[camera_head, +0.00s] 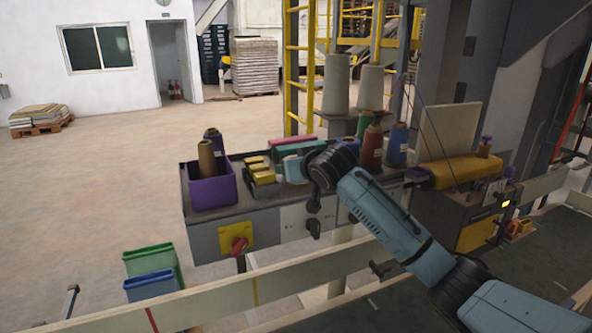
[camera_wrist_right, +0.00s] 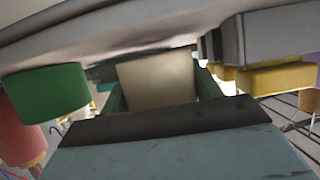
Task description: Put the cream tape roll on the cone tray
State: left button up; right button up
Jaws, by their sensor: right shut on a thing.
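My right gripper (camera_wrist_right: 162,92) is shut on a cream thing, which I take for the cream tape roll (camera_wrist_right: 155,78); only one pale face shows between the fingers. In the head view my right arm reaches over the workbench, and its dark wrist hides the gripper and the roll. Two large pale cones (camera_head: 337,84) stand on a grey shelf (camera_head: 345,123) at the back, and smaller green, red (camera_head: 371,148) and blue (camera_head: 398,145) cones stand right of my wrist. I cannot tell for certain which surface is the cone tray. My left gripper is not in view.
A purple bin (camera_head: 212,190) holding spools stands at the bench's left end, beside yellow blocks (camera_head: 262,178) and a pale blue item (camera_head: 293,168). A cream board (camera_head: 448,133) stands at right. In the wrist view a green cone (camera_wrist_right: 45,92) is close at left.

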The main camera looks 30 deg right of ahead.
jog(key=shift+d+f, duration=0.1)
jog(key=shift+f, duration=0.55)
jog(key=o, duration=0.7)
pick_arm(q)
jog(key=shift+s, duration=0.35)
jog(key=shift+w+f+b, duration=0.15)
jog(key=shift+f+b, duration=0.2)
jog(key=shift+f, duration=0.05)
pick_arm(e)
jog(key=v, duration=1.2)
